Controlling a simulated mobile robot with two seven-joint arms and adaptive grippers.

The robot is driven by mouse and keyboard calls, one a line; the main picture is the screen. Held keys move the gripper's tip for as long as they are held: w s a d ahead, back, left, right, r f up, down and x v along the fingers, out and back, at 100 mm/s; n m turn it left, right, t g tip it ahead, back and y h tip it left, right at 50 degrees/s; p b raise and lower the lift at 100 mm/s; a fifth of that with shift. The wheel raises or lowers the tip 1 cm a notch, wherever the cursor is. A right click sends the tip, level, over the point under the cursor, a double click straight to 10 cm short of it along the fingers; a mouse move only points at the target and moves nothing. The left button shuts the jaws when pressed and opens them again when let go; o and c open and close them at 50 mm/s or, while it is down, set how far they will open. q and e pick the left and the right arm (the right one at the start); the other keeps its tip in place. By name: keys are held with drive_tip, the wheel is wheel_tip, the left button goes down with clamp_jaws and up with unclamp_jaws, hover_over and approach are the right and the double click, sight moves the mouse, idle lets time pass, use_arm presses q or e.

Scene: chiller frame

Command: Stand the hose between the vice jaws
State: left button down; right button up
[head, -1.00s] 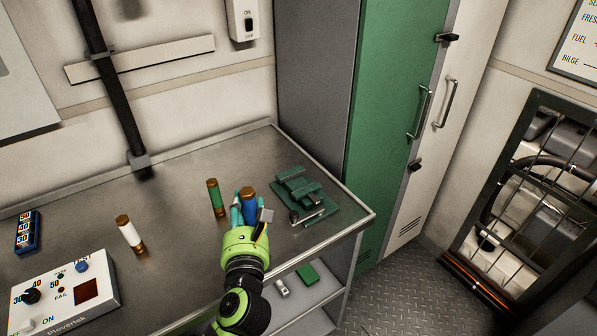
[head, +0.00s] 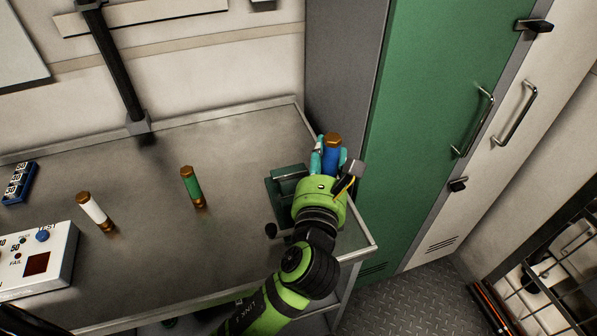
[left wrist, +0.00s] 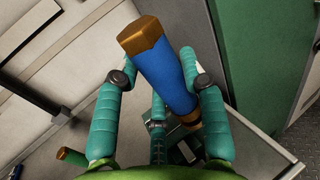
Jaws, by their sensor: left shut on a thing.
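My left gripper (head: 330,158) is shut on a blue hose (head: 332,156) with brass ends, over the right part of the bench. The hose also shows in the left wrist view (left wrist: 168,75), between the teal fingers, tilted in that picture. The green vice (head: 285,186) stands on the bench near its right end, partly hidden behind my gripper and arm. In the left wrist view, green vice parts (left wrist: 188,150) show below the hose. The gap between the jaws is mostly hidden, and I cannot tell whether the hose touches the vice. My right gripper is not in view.
On the steel bench (head: 230,240) stand a green hose (head: 192,187) and a white hose (head: 95,211). A test box (head: 40,259) and a blue number block (head: 19,182) are at left. A green locker (head: 430,110) rises close beside the bench's right end.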

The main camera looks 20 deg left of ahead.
use_arm(q)
drive_tip(key=shift+w+a+f, duration=1)
drive_tip(key=shift+a+f, duration=0.45)
drive_tip(key=shift+f, duration=0.25)
drive_tip(key=shift+w+a+f, duration=1)
drive_tip(key=shift+a+f, duration=0.5)
drive_tip(key=shift+f, duration=0.25)
drive_tip(key=shift+w+a+f, duration=1)
drive_tip(key=shift+a+f, duration=0.45)
drive_tip(key=shift+f, duration=0.25)
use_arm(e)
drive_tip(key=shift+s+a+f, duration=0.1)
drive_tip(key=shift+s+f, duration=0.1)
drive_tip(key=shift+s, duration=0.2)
use_arm(q)
drive_tip(key=shift+f+b, duration=0.1)
drive_tip(key=shift+b, duration=0.2)
drive_tip(key=c, duration=1.1)
unclamp_jaws()
drive_tip(key=shift+f, duration=0.1)
drive_tip(key=o, duration=0.4)
